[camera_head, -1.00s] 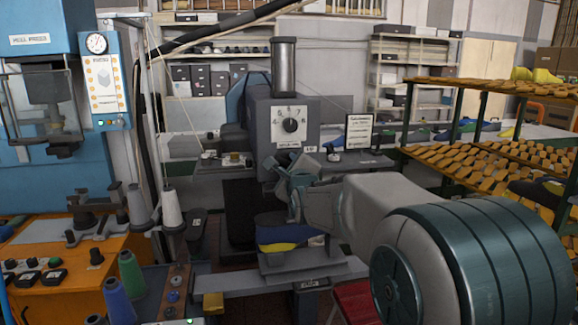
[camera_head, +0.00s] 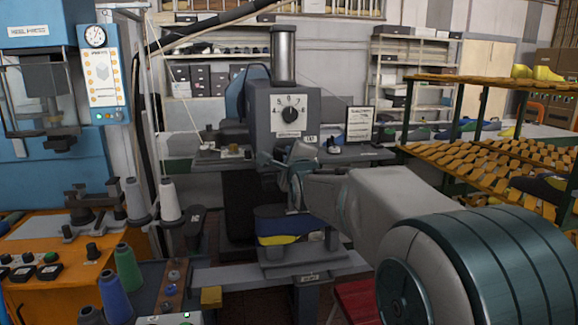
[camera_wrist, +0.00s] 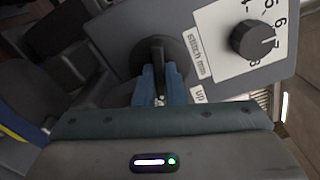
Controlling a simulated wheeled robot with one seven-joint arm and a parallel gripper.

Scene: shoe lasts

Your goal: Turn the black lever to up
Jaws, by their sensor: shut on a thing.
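The black lever (camera_wrist: 158,54) shows in the wrist view as a dark round hub on the grey machine front, with its arm between my fingers. My gripper (camera_wrist: 159,88) is shut on the lever, its blue-grey fingers on either side of it. A small "up" label (camera_wrist: 198,96) sits to the right of the fingers, and the "stitch mm" label is above it. In the head view my gripper (camera_head: 270,158) is at the lower front of the grey machine (camera_head: 260,110). The lever is hidden there behind the gripper and wrist.
A black numbered knob (camera_wrist: 252,40) is close beside the lever on the same panel. A small ledge with a blue and yellow shoe piece (camera_head: 285,238) is below my wrist. An orange bench with thread spools (camera_head: 170,200) is left; a rack of lasts (camera_head: 490,150) is right.

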